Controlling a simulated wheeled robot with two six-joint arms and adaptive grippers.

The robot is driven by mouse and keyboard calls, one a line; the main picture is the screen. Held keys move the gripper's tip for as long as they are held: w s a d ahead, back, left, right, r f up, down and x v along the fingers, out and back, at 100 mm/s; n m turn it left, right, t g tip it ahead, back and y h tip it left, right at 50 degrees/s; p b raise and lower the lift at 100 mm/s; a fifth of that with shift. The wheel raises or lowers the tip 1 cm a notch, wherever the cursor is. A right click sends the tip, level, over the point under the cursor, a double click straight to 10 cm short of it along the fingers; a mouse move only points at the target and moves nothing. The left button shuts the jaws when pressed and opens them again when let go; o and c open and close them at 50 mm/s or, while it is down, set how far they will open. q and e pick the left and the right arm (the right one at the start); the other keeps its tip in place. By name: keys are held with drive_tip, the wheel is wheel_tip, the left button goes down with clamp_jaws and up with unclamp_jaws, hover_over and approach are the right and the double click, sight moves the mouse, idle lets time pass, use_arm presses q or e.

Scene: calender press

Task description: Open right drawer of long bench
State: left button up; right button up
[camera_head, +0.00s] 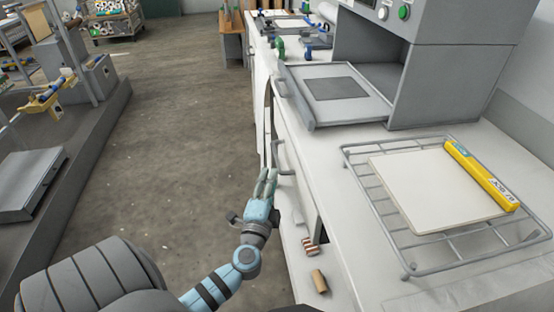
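The long white bench (330,170) runs up the right side of the head view, with its front facing left. My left gripper (266,178), pale blue with light fingertips, is just left of the near handle's lower end. Its fingers point away from me and lie close together. I cannot tell whether they touch or hold the handle. My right gripper is not in view.
A striped piece (310,245) and a brown roll (320,281) lie on a low white surface at the bench front. A wire rack (408,262) with a pale board (425,190) and a grey press (430,60) stand on top. Bare floor (175,130) lies left.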

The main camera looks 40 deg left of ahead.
sight(277, 157)
use_arm(q)
drive_tip(key=x, duration=0.9)
drive_tip(key=shift+w, duration=0.1)
drive_tip(key=shift+c, duration=0.5)
clamp_jaws()
